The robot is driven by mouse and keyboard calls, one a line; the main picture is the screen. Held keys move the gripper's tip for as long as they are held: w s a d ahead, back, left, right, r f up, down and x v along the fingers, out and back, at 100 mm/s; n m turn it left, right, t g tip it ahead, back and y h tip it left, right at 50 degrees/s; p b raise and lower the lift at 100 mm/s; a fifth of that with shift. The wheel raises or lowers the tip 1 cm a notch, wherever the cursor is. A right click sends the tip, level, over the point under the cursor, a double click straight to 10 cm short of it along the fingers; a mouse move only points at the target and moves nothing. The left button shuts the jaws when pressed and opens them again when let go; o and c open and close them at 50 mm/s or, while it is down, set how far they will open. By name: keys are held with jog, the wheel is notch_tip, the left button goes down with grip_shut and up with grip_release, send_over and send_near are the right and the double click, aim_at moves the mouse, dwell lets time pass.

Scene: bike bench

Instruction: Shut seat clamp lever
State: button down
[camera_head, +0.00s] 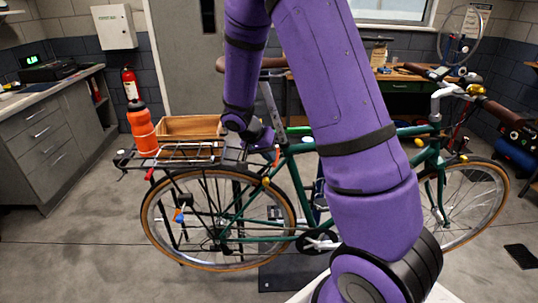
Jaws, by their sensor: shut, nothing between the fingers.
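A green bicycle (299,184) stands side-on in a stand, its rear wheel at left. Its grey seat post (272,104) rises to a brown saddle, mostly hidden behind my arm. A small orange-red piece (277,156) shows at the top of the seat tube, where the clamp sits; it looks like the clamp lever, but it is too small to tell its angle. My gripper (269,146) is shut and empty, just left of this piece and above the rack's front end. I cannot tell whether they touch. My purple arm hides part of the frame's middle.
The rear rack (185,157) carries a wooden crate (190,128) and an orange bottle (141,128). A grey cabinet (50,140) stands at left, with a red extinguisher (130,84) behind. A workbench (400,77) stands behind the bicycle. The floor at front left is clear.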

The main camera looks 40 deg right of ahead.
jog(key=shift+s, duration=0.1)
jog(key=n, duration=0.1)
jog(key=s+d+n, duration=0.1)
jog(key=n, duration=0.1)
jog(key=shift+d+r+t, duration=0.15)
jog(key=shift+r+t, duration=0.15)
jog(key=shift+t, duration=0.1)
jog(key=d+r+n+t+y, duration=0.1)
jog(key=d+r+n+y, duration=0.1)
jog(key=d+n, duration=0.5)
jog(key=shift+s+d+n+t+y, duration=0.15)
jog(key=shift+d+n+t+y, duration=0.2)
jog(key=shift+n, duration=1.35)
jog(key=shift+d, duration=0.1)
